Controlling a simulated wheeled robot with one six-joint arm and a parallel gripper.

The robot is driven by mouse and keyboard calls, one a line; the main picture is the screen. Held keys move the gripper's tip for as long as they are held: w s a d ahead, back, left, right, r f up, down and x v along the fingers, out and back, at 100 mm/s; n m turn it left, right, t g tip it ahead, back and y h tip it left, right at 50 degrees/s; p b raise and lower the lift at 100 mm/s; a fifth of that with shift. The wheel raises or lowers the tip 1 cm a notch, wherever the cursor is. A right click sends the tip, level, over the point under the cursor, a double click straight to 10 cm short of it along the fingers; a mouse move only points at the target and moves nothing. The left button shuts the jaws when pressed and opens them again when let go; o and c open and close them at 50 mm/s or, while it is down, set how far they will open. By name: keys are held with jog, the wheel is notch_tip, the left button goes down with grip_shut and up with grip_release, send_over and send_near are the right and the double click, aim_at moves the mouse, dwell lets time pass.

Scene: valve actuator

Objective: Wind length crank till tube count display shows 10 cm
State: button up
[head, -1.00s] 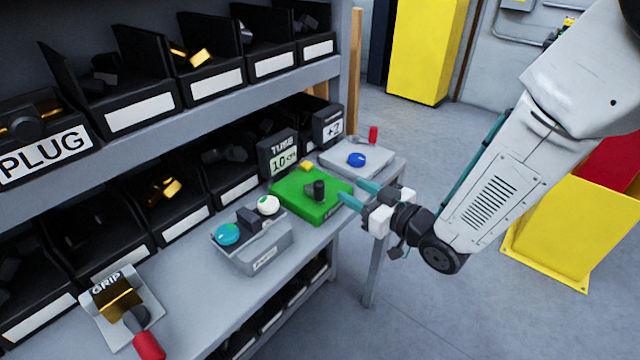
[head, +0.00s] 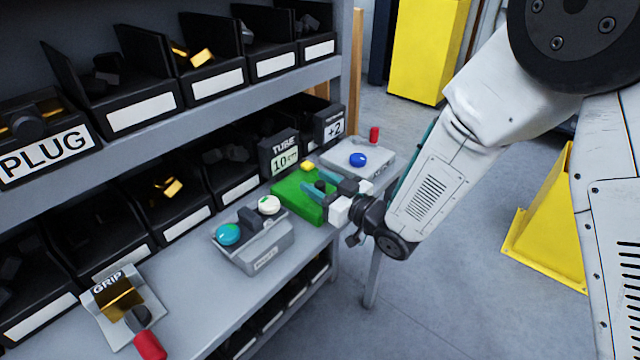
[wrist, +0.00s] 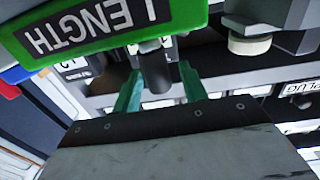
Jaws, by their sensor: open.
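The TUBE display (head: 284,157) stands at the back of the bench and reads 10 cm. In front of it is the green length unit (head: 297,193), whose LENGTH label shows upside down in the wrist view (wrist: 90,25). Its dark crank knob (wrist: 154,72) stands between my fingers in the wrist view. My gripper (head: 314,190) is open, its teal fingers on either side of the knob; I cannot tell whether they touch it. In the head view the gripper partly hides the unit.
A grey box with a teal knob (head: 228,234) and a white knob (head: 269,205) stands to the left. A grey unit with a blue knob (head: 358,160) and a +2 display (head: 333,127) are at the far right.

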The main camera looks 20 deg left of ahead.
jog(key=shift+c, duration=0.3)
grip_shut()
jog(key=shift+s+a+m+t+h, duration=0.15)
jog(key=shift+m+t+h, duration=0.15)
jog(key=shift+t, duration=0.1)
jog(key=shift+m+t, duration=0.3)
jog(key=shift+t, duration=0.1)
jog(key=shift+o, duration=0.3)
grip_release()
jog(key=v, duration=0.7)
jog(key=shift+s+d, duration=0.3)
